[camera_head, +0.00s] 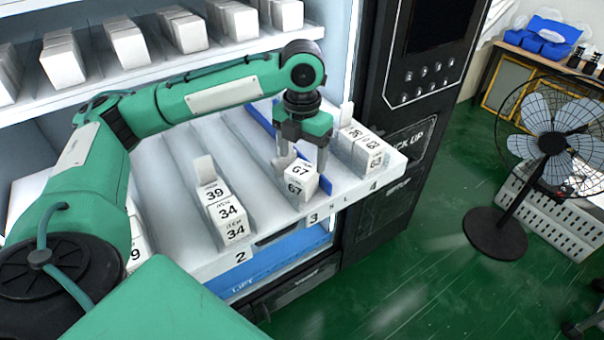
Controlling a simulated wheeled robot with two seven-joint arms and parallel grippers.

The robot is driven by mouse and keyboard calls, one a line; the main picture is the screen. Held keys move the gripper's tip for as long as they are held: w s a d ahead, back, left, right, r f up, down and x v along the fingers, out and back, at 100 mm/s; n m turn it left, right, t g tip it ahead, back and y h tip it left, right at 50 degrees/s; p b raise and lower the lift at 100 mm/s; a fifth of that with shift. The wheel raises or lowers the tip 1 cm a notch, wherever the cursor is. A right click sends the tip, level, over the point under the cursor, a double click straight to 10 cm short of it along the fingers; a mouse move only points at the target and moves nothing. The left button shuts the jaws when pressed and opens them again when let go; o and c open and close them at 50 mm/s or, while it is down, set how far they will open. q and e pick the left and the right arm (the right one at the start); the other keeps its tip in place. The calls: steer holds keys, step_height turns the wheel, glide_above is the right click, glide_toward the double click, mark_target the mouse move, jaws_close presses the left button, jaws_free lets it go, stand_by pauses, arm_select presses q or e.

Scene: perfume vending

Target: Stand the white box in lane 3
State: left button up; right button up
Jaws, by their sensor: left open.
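The white box (297,188), marked 67 on its top and front faces, is at the front end of lane 3 on the pulled-out shelf tray (273,218). It looks upright and appears to rest on the lane floor. My left gripper (304,160) points down right over it, with its fingers apart on either side of the box's upper part. The fingers partly hide the back of the box; whether either finger touches it I cannot tell. The lane label 3 (313,218) shows on the tray's front edge, just below the box. My right gripper is not in view.
Lane 2 holds a row of white boxes (225,212) marked 39 and 34. Lane 4 holds another row (362,150) close to the right of my gripper. An upper shelf (160,70) with more boxes is behind my arm. A fan (552,143) stands far right.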

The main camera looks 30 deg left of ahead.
mark_target(302, 169)
arm_select(q)
steer(key=shift+r+b, duration=0.45)
steer(key=shift+r, duration=2.3)
